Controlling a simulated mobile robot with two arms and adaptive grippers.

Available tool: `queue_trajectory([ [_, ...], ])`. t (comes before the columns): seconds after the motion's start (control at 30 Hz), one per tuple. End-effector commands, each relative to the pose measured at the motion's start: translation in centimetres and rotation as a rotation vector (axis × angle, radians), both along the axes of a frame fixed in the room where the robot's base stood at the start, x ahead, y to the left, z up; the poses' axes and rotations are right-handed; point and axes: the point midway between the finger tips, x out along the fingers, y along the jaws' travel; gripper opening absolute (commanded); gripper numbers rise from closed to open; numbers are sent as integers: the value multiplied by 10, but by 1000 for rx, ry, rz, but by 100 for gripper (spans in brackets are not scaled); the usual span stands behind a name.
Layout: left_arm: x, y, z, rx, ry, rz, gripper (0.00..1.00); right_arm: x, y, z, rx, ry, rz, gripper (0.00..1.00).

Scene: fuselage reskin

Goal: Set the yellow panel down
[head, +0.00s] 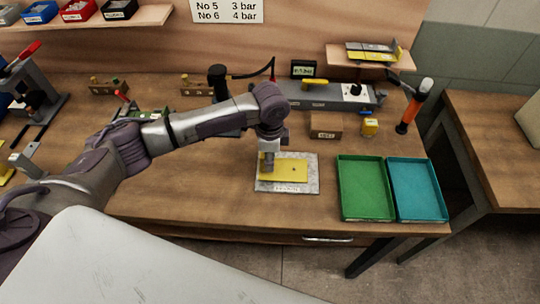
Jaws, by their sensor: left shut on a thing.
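The yellow panel (291,172) is a thin flat rectangle with a small dark spot near its middle. It lies over a grey speckled plate (306,187) on the wooden bench. My left gripper (268,165) points down at the panel's left part and is shut on it. The fingertips are small in the picture. I cannot tell whether the panel touches the plate or hovers just above it. My right gripper is not in view.
A green tray (365,216) and a teal tray (420,217) stand to the right. Bare bench lies left of the plate.

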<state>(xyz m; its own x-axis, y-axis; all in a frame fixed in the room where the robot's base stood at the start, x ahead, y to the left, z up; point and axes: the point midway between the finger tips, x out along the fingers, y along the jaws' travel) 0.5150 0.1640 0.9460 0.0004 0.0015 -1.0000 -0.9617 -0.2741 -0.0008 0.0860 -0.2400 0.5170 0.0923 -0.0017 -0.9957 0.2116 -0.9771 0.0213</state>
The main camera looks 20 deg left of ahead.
Motion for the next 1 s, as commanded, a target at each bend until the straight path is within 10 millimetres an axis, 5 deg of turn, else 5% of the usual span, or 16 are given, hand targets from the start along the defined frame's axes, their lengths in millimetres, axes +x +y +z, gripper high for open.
queue_trajectory([
  [0.3,0,0,-3,-1,0,0,0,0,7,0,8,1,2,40],
  [0.33,0,0,-3,0,0,0,36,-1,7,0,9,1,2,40],
  [0.47,0,0,-3,0,0,0,58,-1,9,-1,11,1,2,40],
  [0.8,0,0,0,-1,-1,0,58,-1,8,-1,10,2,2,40],
  [1.0,1,0,25,-1,-4,0,58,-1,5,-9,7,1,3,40],
])
